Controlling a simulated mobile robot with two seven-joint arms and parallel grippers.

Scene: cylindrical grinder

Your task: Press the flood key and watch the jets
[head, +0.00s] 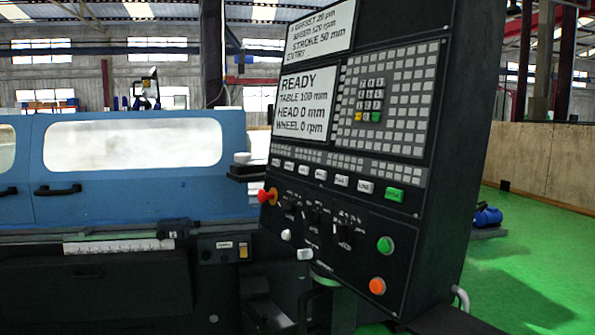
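The black control panel (420,190) stands tilted at the centre right. A row of small white labelled keys runs across its middle, from a left key (276,162) to a right key (365,187), ending at a green key (394,195). The labels are too small to read surely, so I cannot tell which is the flood key. The upper screen (318,33) shows settings; the lower screen (303,103) reads READY, table 100 mm, head 0 mm, wheel 0 rpm. The blue grinder's door window (130,143) is pale and hazy; no jets show. Neither gripper is in view.
A red knob (267,196) protrudes at the panel's left edge. Rotary knobs (345,235), a green button (385,244) and an orange button (377,286) sit below the key row. Green floor (515,270) is open at the right, with a blue motor-like object (487,216) behind.

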